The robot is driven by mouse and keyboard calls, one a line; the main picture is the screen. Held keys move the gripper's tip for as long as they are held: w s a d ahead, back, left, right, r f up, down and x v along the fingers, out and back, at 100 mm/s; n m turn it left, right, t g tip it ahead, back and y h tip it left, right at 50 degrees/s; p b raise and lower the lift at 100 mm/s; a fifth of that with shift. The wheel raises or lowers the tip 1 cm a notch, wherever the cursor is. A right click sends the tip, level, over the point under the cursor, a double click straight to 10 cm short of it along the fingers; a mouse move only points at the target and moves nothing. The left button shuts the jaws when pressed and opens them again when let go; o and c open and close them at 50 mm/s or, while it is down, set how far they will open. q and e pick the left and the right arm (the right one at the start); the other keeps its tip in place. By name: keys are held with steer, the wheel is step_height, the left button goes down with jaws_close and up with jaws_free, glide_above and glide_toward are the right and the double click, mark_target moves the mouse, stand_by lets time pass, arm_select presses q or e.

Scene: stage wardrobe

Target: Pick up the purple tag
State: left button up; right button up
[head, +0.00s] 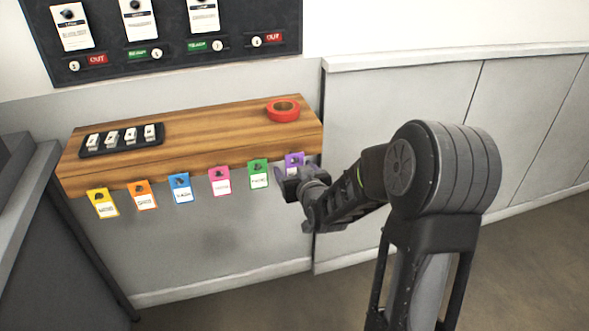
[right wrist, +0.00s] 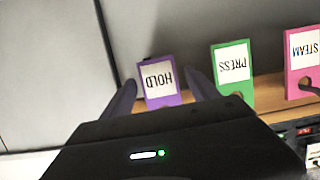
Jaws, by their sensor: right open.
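The purple tag (head: 294,160) hangs at the right end of a row of coloured tags on the front edge of a wooden shelf (head: 215,130). My right gripper (head: 289,183) is at this tag and covers its lower part in the head view. In the right wrist view the picture is upside down, and the purple tag (right wrist: 159,84) reads "HOLD". The open fingers of my right gripper (right wrist: 160,88) show on either side of it, with a gap on each side. My left gripper is not in view.
The green tag (head: 258,173) hangs just left of the purple one, then pink (head: 220,180), blue, orange and yellow tags. A red tape roll (head: 283,110) and a black tray (head: 121,140) with white pieces lie on the shelf. A dark board (head: 170,40) hangs above.

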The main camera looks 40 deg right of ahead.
stand_by(0.3)
steer(key=c, duration=1.4)
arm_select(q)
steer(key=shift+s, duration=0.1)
